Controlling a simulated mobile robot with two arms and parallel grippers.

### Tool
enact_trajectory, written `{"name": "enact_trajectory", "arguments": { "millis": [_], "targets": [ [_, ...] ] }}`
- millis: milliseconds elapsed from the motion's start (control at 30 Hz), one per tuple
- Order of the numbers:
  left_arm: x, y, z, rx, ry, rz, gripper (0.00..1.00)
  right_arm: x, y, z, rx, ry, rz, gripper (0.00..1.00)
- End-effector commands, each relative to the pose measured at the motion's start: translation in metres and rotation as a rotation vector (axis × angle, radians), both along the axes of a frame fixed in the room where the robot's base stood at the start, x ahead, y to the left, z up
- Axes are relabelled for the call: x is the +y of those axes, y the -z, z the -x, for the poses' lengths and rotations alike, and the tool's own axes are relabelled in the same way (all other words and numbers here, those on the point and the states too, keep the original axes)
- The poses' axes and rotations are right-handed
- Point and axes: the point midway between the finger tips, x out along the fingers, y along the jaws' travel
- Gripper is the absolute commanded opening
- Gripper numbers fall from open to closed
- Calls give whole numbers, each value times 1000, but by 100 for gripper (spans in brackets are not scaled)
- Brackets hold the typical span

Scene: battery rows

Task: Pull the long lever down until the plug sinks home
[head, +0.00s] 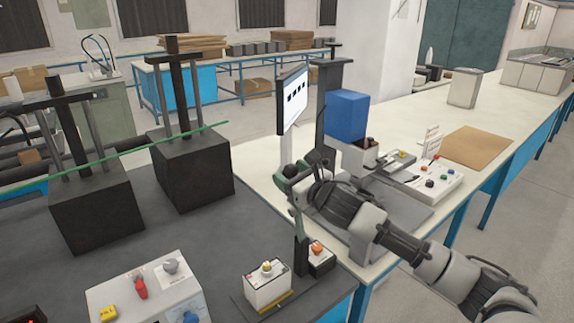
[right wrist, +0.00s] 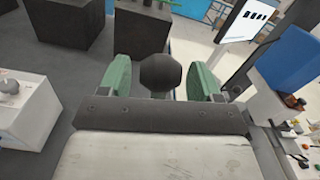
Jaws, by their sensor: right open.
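My right gripper (head: 291,184) is over the right edge of the dark bench, beside the screen. In the right wrist view its green fingers (right wrist: 160,76) are apart, one on each side of a dark round knob (right wrist: 160,72). The knob looks like the lever's end; I cannot tell whether the fingers touch it. In the head view a dark upright bar (head: 301,240) stands under the gripper, perhaps the lever, partly hidden. Beside it are a white block with a yellow-topped knob (head: 267,287) and a block with an orange knob (head: 318,252). I cannot identify the plug. My left gripper is out of view.
Two black blocks with posts (head: 192,175) (head: 95,215) stand at the left, with a long green rod (head: 115,161) across them. A white control box (head: 150,290) is in front. A screen (head: 292,100) and blue box (head: 346,116) stand behind my gripper.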

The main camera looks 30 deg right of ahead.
Motion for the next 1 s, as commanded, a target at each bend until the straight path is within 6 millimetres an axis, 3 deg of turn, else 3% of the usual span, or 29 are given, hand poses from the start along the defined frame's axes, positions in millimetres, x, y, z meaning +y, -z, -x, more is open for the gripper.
{"name": "enact_trajectory", "arguments": {
  "millis": [200, 500, 900, 1000],
  "targets": [
    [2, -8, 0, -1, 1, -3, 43, 1, -1, -17, 0, 1, 0, 64],
    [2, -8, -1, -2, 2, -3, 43, 2, 1, -19, 0, 0, 0, 64],
    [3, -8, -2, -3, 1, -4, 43, 2, 1, -19, 1, 0, 0, 4],
    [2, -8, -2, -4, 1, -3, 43, 1, 1, -19, 1, 0, 0, 0]
  ]
}}
